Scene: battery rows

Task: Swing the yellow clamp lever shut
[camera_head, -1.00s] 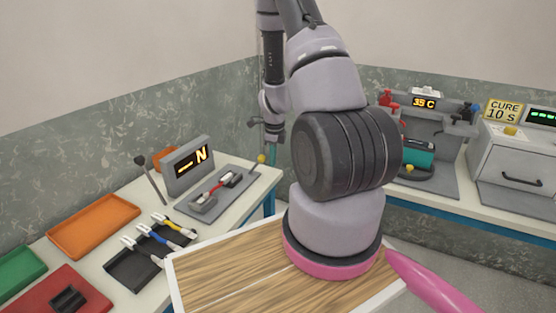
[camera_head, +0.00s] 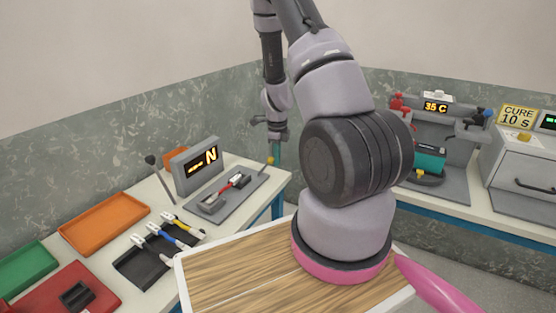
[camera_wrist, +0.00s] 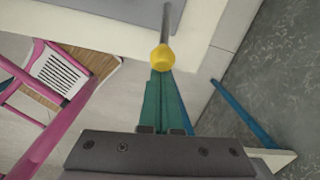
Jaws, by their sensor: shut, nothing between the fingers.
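The yellow clamp lever shows in the wrist view as a grey rod with a yellow knob (camera_wrist: 163,58), jutting past the bench edge. In the head view its yellow knob (camera_head: 270,160) is at the right end of the grey fixture plate (camera_head: 232,200), which holds a red cable (camera_head: 232,182). My gripper (camera_wrist: 162,78) has teal fingers, closed together and empty. Their tips appear right at the knob in the wrist view; I cannot tell whether they touch it. In the head view my gripper (camera_head: 276,150) hangs just right of the knob.
A display box (camera_head: 195,168) reading N stands behind the fixture. Pliers in a black holder (camera_head: 140,266) and orange (camera_head: 104,222), red and green trays lie left. A second bench at right holds a teal battery (camera_head: 428,160) and a cure box (camera_head: 518,170).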

